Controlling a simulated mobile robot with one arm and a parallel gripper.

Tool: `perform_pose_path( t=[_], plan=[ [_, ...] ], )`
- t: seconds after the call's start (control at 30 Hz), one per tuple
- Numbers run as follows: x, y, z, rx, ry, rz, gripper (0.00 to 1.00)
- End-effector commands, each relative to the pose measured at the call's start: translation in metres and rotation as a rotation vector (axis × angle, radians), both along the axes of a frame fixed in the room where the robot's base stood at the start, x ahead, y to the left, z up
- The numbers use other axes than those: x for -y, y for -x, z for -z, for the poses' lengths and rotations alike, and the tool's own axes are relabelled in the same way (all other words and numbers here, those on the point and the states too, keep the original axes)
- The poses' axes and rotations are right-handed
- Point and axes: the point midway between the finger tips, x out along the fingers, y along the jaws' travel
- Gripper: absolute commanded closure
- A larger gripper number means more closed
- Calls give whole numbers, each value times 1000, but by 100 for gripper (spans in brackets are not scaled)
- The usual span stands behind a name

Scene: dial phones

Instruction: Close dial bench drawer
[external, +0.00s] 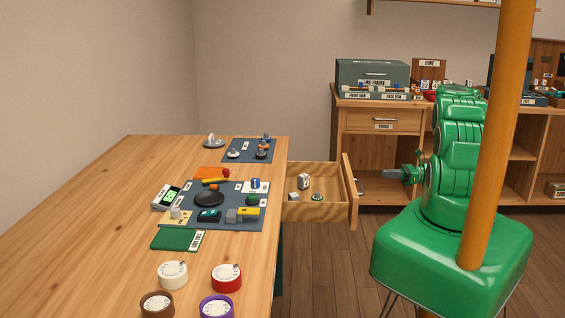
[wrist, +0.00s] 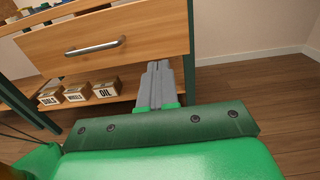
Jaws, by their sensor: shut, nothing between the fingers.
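The bench drawer (external: 318,204) is pulled out from the right side of the wooden bench (external: 95,200). Its wooden front (external: 350,195) faces my arm, and several small parts lie inside. In the wrist view the drawer front (wrist: 145,38) fills the top, with its metal bar handle (wrist: 95,47) left of my fingers. My gripper (external: 393,173) is to the right of the drawer front, pointing at it, with a visible gap in the external view. In the wrist view my gripper (wrist: 157,66) is shut and empty; its fingertips appear near the front's lower edge.
Dial parts, a dark mat (external: 250,218) and phone dials (external: 226,277) lie on the bench top. Labelled boxes (wrist: 76,92) stand on a shelf below the drawer. A wooden cabinet (external: 382,148) stands behind. Open floor (external: 325,265) lies below the drawer.

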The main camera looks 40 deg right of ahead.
Motion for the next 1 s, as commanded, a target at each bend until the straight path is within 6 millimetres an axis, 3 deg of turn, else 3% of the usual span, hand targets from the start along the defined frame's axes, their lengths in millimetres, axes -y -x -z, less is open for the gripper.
perform_pose_path(
  t=[0.27,0.8,1.0],
  plan=[
    [-9,-10,2,1,-4,7,100],
    [-72,-71,1,0,-4,4,100],
    [-87,-87,2,-2,-2,5,100]
  ],
)
